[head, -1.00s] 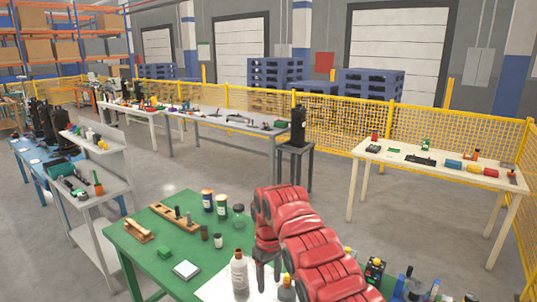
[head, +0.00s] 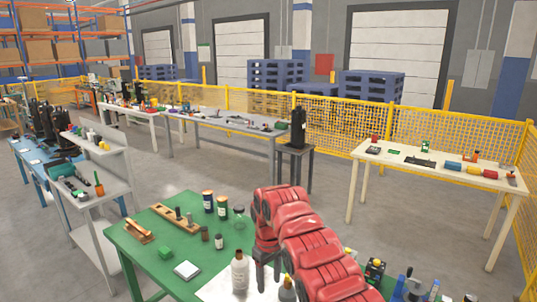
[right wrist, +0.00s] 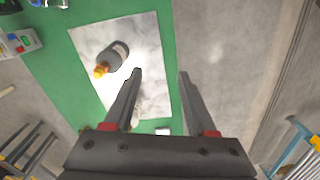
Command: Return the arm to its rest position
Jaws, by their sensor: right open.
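My right arm, red, reaches in over the green table (head: 130,243) in the head view. Its gripper (head: 267,275) points down above the white sheet near a pale bottle (head: 240,270). In the right wrist view the gripper (right wrist: 160,75) has its two fingers apart with nothing between the tips. Below it are the green table edge and grey floor. My left gripper does not show.
On the green table stand several jars (head: 222,205), a wooden rack (head: 174,217), a green block (head: 166,252) and a white square (head: 187,270). Small tools crowd its right end. A grey shelf cart (head: 88,200) is at left. Open floor lies behind the table.

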